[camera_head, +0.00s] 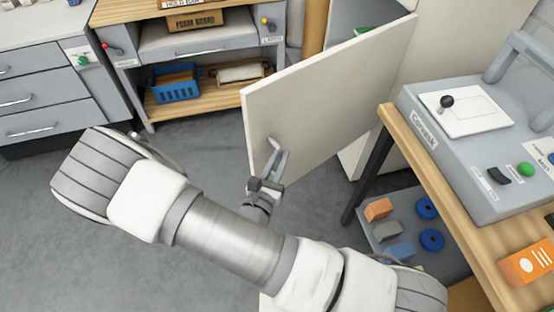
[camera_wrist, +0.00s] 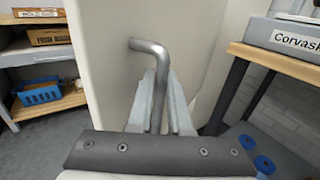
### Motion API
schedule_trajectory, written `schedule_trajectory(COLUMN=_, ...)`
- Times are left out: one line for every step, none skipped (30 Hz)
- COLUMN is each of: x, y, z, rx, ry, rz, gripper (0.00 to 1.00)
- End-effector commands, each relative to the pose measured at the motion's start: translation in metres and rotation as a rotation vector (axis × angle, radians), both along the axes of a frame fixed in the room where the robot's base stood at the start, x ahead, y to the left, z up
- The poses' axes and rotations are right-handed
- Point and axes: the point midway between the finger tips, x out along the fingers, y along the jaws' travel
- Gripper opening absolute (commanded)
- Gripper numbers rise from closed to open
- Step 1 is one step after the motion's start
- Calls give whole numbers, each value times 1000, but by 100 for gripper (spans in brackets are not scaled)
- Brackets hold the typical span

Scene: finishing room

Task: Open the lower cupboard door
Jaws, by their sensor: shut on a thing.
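The lower cupboard door (camera_head: 325,95) is a cream panel standing wide open, swung out from the cupboard at the upper right. It also fills the middle of the wrist view (camera_wrist: 110,50). Its handle (camera_wrist: 150,48) is a bent grey metal bar near the door's free edge. My gripper (camera_head: 277,160) is shut on the handle, with a finger on each side of the bar in the wrist view (camera_wrist: 158,90). Part of the cupboard's inside (camera_head: 350,22) shows above the door's top edge, with something green in it. The rest of the inside is hidden by the door.
A wooden-topped bench (camera_head: 440,170) with a grey machine (camera_head: 470,120) stands at the right. Below it, a low shelf (camera_head: 405,205) holds blue rings and blocks. A shelf unit with a blue basket (camera_head: 176,88) and grey drawers (camera_head: 45,92) stand at the back left. Floor between is clear.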

Motion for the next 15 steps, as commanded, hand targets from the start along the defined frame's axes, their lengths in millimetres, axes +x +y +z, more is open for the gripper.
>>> schedule_trajectory(x=1, y=-1, z=1, rx=-1, ry=-3, rz=0, gripper=0)
schedule_trajectory(x=2, y=-1, z=1, rx=0, ry=-3, rz=1, gripper=0)
schedule_trajectory(x=2, y=-2, z=1, rx=0, ry=-2, rz=2, gripper=0)
schedule_trajectory(x=3, y=-2, z=1, rx=0, ry=-2, rz=2, gripper=0)
schedule_trajectory(x=3, y=-2, z=1, rx=0, ry=-2, rz=3, gripper=0)
schedule_trajectory(x=3, y=-2, z=1, rx=0, ry=-2, rz=4, gripper=0)
schedule_trajectory(x=3, y=-2, z=1, rx=0, ry=-2, rz=4, gripper=0)
schedule_trajectory(x=4, y=-2, z=1, rx=0, ry=-2, rz=4, gripper=0)
schedule_trajectory(x=4, y=-2, z=1, rx=0, ry=-2, rz=4, gripper=0)
schedule_trajectory(x=4, y=-2, z=1, rx=0, ry=-2, rz=5, gripper=0)
schedule_trajectory(x=4, y=-2, z=1, rx=0, ry=-2, rz=5, gripper=0)
schedule_trajectory(x=4, y=-2, z=1, rx=0, ry=-2, rz=5, gripper=0)
schedule_trajectory(x=4, y=-3, z=1, rx=0, ry=-2, rz=5, gripper=0)
schedule_trajectory(x=4, y=-2, z=1, rx=0, ry=-2, rz=5, gripper=0)
schedule_trajectory(x=4, y=-2, z=1, rx=0, ry=-2, rz=5, gripper=0)
